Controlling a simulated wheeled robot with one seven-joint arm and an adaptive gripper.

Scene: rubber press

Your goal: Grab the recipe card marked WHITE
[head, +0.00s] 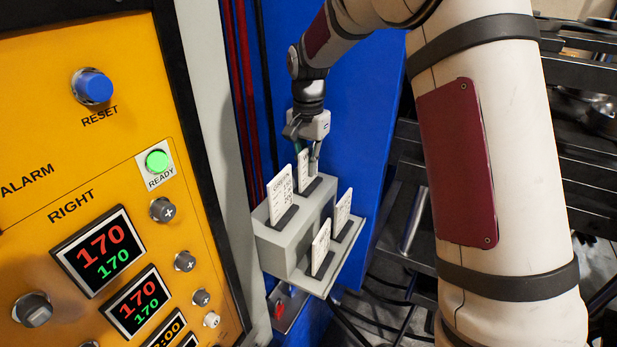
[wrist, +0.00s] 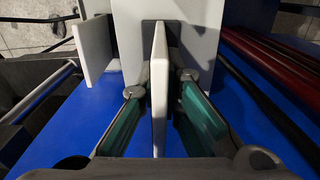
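Several white recipe cards stand upright in dark slots on a grey stepped holder (head: 277,252). One card (head: 303,172) is at the back of the upper step, below my gripper (head: 307,148). In the wrist view this card (wrist: 159,95) stands edge-on between the two green-padded fingers of my gripper (wrist: 161,85). The fingers are open, with a gap on each side of the card. Another card (head: 280,197) is at the front of the upper step. Two more cards (head: 321,247) (head: 343,212) stand on the lower step. The print is too small to tell which is marked WHITE.
A yellow control panel (head: 120,140) with knobs and displays stands left of the holder. A blue panel (head: 355,120) is behind it, with dark red rods (head: 241,80) beside it. Dark metal rails (head: 575,150) are at right. A neighbouring card (wrist: 93,45) shows left of the fingers.

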